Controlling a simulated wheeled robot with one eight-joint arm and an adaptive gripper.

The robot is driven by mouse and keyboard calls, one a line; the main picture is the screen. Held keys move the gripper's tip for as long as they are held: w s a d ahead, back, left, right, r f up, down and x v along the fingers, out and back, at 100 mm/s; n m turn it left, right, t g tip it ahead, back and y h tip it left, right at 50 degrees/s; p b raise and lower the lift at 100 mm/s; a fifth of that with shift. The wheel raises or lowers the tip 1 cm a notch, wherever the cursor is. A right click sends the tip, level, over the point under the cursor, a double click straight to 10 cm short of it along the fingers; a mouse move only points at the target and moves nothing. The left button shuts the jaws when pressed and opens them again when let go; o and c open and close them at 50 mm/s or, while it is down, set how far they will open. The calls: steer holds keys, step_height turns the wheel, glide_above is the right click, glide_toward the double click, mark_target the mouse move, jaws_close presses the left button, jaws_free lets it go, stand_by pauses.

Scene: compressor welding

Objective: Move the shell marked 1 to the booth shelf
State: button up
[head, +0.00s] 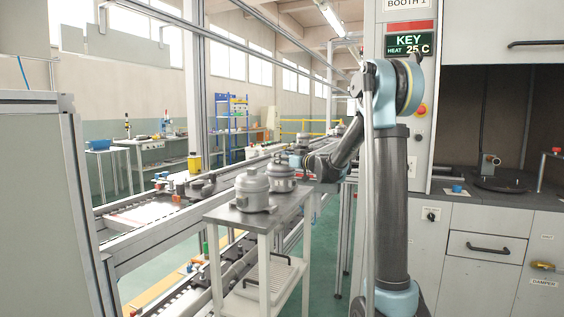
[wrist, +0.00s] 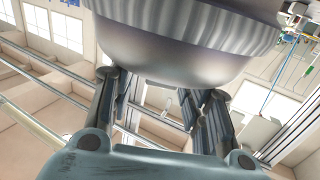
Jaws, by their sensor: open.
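Two grey metal shells stand on a small white-legged stand (head: 225,215) in the head view. The nearer shell (head: 252,188) has a domed top and sits at the front. The other shell (head: 281,172) is just behind it, to the right. I cannot read a number on either. My gripper (head: 299,161) is beside the rear shell, partly hidden behind my arm. In the wrist view, a ribbed metal shell (wrist: 185,50) fills the top, close to my gripper's (wrist: 162,88) spread fingers. I cannot tell whether they touch it. The booth's shelf surface (head: 455,188) is at right.
On the booth surface are a dark round plate (head: 500,185), a small fixture (head: 489,165) and a blue-topped item (head: 457,189). A conveyor (head: 150,215) runs behind the stand. A grey cabinet (head: 35,200) stands at left. Booth drawers (head: 487,247) are below the surface.

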steer(key=v, duration=1.2)
steer(key=s+d+f+m+g+h, duration=0.15)
steer(key=s+f, duration=0.25)
steer(key=s, duration=0.4)
steer(key=s+f+g+h, duration=0.25)
steer(key=s+f, duration=0.25)
steer(key=s, duration=0.3)
steer(key=s+d+f+m+g+h, duration=0.15)
steer(key=s+f, duration=0.25)
steer(key=s, duration=0.4)
steer(key=s+d+f+m+g+h, duration=0.2)
steer(key=s+d+f+m+h, duration=0.1)
steer(key=s+d+f, duration=0.5)
steer(key=s+d+f+m+g+h, duration=0.2)
steer(key=s+d+f+h, duration=0.3)
steer(key=s, duration=0.8)
step_height(320, 180, down, 3)
steer(key=d+m, duration=0.1)
steer(key=d, duration=0.1)
steer(key=shift+s+d+f, duration=0.15)
steer(key=shift+s+d, duration=0.15)
steer(key=shift+d, duration=0.1)
